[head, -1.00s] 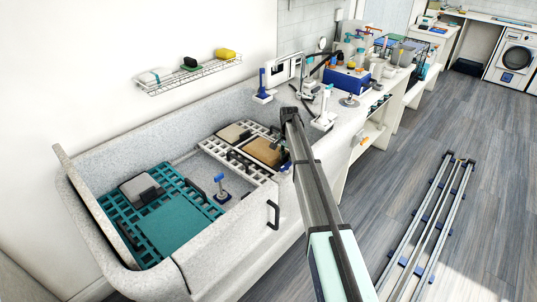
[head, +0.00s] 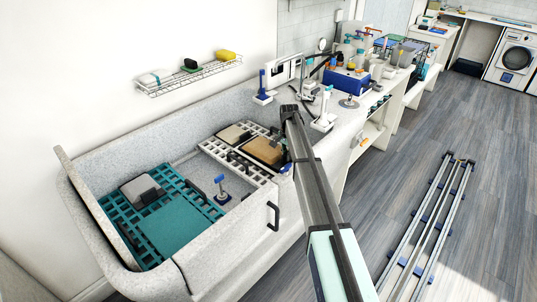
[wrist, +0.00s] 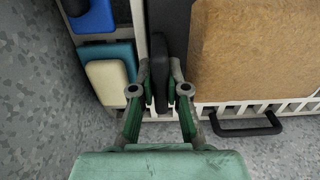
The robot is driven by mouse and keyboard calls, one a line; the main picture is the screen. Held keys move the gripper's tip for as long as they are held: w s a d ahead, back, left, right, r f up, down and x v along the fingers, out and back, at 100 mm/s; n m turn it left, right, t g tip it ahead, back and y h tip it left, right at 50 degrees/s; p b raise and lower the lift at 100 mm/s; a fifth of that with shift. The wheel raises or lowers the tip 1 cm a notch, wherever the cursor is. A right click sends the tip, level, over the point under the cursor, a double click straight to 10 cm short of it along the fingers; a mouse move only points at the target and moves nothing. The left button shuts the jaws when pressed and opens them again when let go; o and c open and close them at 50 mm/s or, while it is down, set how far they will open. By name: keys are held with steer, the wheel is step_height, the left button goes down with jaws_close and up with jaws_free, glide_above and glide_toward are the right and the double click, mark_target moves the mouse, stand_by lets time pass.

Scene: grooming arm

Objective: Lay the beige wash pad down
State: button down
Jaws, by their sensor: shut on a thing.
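The beige wash pad shows as a tan, rough-faced slab (head: 263,150) over the right part of the white slatted rack (head: 228,160) in the tub. In the wrist view the pad (wrist: 262,50) fills the upper right, with a dark grey strip along its left edge. My gripper (wrist: 160,92) is shut on the pad's upright black grip (wrist: 160,75). In the head view my gripper is mostly hidden at the pad's right side, behind my arm. I cannot tell whether the pad's underside touches the rack.
A paler pad (head: 234,134) lies on the rack behind the tan one. A teal grate (head: 165,215) with a grey pad (head: 141,190) fills the tub's left. A black handle (head: 273,215) is on the tub's front wall.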

steer(key=shift+r+p, duration=0.35)
steer(key=shift+r, duration=0.5)
